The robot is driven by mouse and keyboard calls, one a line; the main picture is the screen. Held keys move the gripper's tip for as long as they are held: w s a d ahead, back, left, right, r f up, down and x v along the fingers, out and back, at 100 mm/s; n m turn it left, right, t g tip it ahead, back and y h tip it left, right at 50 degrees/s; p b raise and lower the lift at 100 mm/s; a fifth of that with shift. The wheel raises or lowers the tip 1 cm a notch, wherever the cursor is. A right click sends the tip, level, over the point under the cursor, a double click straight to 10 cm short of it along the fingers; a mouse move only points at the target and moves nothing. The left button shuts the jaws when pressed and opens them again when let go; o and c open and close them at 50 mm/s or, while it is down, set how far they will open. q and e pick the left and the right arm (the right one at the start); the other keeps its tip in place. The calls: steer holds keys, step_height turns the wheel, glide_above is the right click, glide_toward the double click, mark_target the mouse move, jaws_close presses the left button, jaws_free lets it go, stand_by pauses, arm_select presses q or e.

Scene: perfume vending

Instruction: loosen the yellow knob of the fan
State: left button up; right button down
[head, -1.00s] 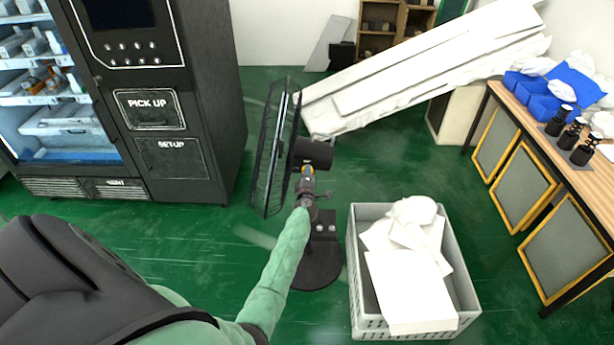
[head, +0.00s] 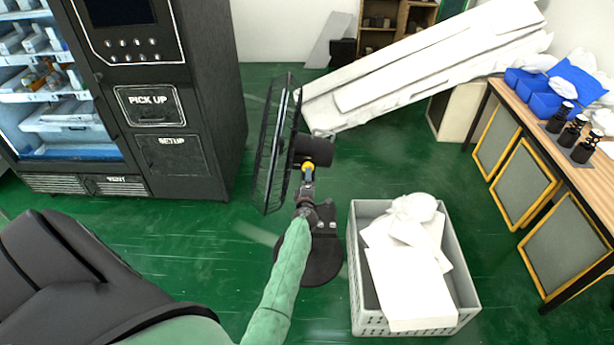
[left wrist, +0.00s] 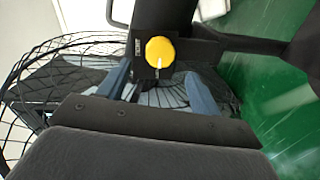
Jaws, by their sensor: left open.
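The black fan (head: 275,145) stands on the green floor, its round cage facing left toward the vending machine. Its yellow knob (head: 308,165) is on the neck behind the cage, and it shows clearly in the left wrist view (left wrist: 160,52). My left gripper (head: 308,178) is just on the near side of the knob. In the left wrist view its two bluish fingers (left wrist: 160,88) are apart, with the knob just beyond the gap between them and nothing held. I cannot tell whether a finger touches the fan. My right gripper is not in view.
A grey crate (head: 357,290) with white sheets stands right of the fan base (head: 322,262). The black vending machine (head: 200,100) is at left. A white slab (head: 420,65) leans behind the fan. A wooden table (head: 550,130) is at right.

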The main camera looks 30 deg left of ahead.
arm_select(q)
steer(key=shift+v, duration=1)
